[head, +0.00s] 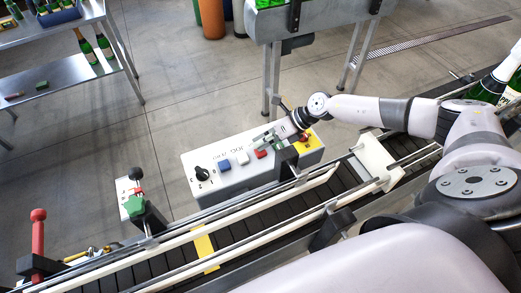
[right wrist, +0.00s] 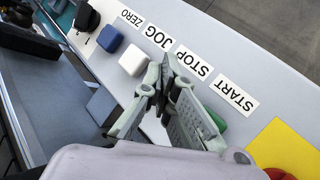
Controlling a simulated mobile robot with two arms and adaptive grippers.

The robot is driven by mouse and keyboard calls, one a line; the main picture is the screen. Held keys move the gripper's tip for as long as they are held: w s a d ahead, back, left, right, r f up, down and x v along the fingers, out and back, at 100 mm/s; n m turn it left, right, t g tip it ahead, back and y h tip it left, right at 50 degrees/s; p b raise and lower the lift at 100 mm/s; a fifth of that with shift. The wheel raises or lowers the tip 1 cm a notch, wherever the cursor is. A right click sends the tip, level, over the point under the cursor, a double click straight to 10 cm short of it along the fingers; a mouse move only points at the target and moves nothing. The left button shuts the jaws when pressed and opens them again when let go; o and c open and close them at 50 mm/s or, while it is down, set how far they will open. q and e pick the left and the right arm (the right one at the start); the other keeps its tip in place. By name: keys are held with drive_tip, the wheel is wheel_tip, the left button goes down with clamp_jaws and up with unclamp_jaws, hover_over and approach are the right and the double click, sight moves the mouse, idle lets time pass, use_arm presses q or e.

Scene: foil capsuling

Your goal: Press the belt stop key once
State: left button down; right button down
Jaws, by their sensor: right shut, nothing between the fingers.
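The control box (head: 215,186) stands beyond the conveyor in the head view, with a row of keys on its top. The red key (head: 261,154) shows there, beside the white key (head: 242,159) and the blue key (head: 224,164). My right gripper (head: 262,140) is shut and empty over the key row. In the right wrist view its fingertips (right wrist: 163,72) are in front of the place by the STOP label (right wrist: 194,62), and the red key is hidden. I cannot tell whether they touch it. The green key (right wrist: 216,121) shows partly behind a finger. My left gripper is not in view.
A black knob (head: 202,174) is at the box's left end. A yellow plate (right wrist: 283,146) with a red button (right wrist: 276,174) is by the START label (right wrist: 234,95). The conveyor (head: 255,222) and its rails run in front of the box. Bottles (head: 505,75) stand at the right.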

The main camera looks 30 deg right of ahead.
drive_tip(key=shift+s+a+f, duration=0.15)
drive_tip(key=shift+f, duration=0.2)
idle(0.3)
drive_tip(key=shift+r, duration=0.1)
drive_tip(key=shift+d+r+p, duration=0.3)
drive_tip(key=shift+r+p, duration=0.35)
drive_tip(key=shift+r, duration=0.2)
drive_tip(key=shift+r, duration=0.2)
wheel_tip(320, 180, up, 5)
drive_tip(key=p, duration=0.4)
drive_tip(key=shift+f, duration=0.1)
